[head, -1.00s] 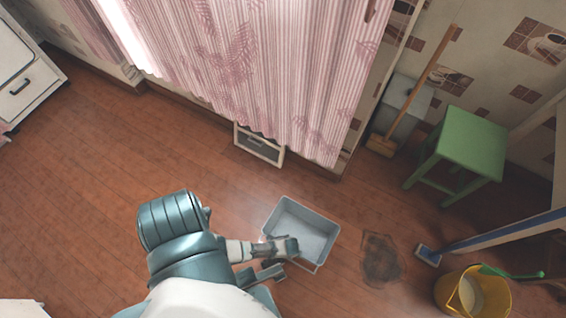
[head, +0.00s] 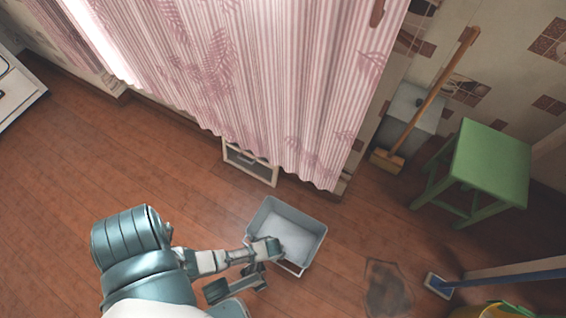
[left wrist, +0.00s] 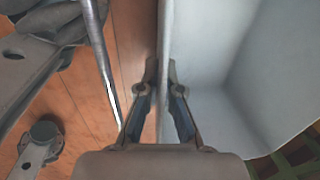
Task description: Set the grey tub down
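The grey tub (head: 313,246) is a rectangular, open-topped bin near the bottom middle of the head view, above or on the brown floor; the gap, if any, is hard to judge. My left gripper (head: 267,249) is at its near left side. In the left wrist view, the left gripper's fingers (left wrist: 161,78) are closed on either side of the tub's thin wall (left wrist: 205,60). A metal bar (left wrist: 103,65) runs beside them. Grey linkage at the left of that view seems to be my other gripper. In the head view it appears (head: 247,281) beside the tub, its fingers unclear.
A dark patch (head: 388,288) marks the floor right of the tub. A blue-handled mop (head: 440,286), green stool (head: 490,165), broom (head: 388,158) and grey bin (head: 412,112) stand at the right. A pink curtain (head: 235,80) hangs behind. Floor at the left is clear.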

